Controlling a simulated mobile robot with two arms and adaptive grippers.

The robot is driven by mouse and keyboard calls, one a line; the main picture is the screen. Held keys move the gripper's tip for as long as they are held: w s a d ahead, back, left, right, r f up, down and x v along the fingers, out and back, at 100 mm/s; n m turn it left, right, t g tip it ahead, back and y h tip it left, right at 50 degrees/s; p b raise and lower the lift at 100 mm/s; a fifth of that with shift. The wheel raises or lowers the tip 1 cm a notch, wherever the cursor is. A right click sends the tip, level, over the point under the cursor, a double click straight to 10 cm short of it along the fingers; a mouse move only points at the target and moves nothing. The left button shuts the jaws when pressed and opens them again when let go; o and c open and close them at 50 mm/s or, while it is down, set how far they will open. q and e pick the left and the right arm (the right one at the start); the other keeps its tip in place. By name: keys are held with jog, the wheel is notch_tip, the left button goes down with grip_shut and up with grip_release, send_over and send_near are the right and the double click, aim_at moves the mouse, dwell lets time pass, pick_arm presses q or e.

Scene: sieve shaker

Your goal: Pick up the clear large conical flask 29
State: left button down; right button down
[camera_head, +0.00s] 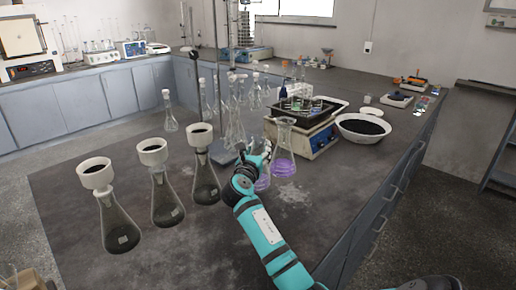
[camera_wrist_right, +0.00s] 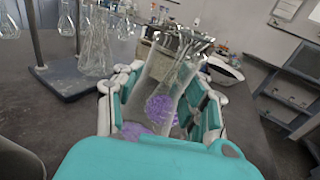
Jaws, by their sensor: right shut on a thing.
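My right gripper (camera_head: 264,156) is shut on a clear conical flask with purple contents, near the middle of the dark bench. In the right wrist view the gripper's fingers (camera_wrist_right: 160,105) stand on both sides of clear glass (camera_wrist_right: 158,72). A clear conical flask (camera_head: 284,152) with purple contents shows just right of the gripper, and more purple glass (camera_head: 262,181) shows below it. The gripper partly hides this glass. I cannot tell which of the two it grips, nor read a number. My left gripper is not in view.
Three flasks with white funnels (camera_head: 160,185) stand at the left front. Several clear flasks (camera_head: 236,120) crowd around a stand behind the gripper. The front of the bench is clear.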

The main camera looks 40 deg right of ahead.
jog(key=s+a+r, duration=0.1)
jog(key=s+a, duration=0.7)
jog(key=s, duration=0.2)
jog(key=r+p, duration=0.1)
jog(key=p, duration=0.1)
jog(key=r+p, duration=0.2)
jog(key=p, duration=0.1)
jog(key=r+p, duration=0.2)
jog(key=shift+s+a+r, duration=0.1)
jog(key=shift+s+r, duration=0.15)
dwell(0.4)
jog(key=shift+w, duration=0.1)
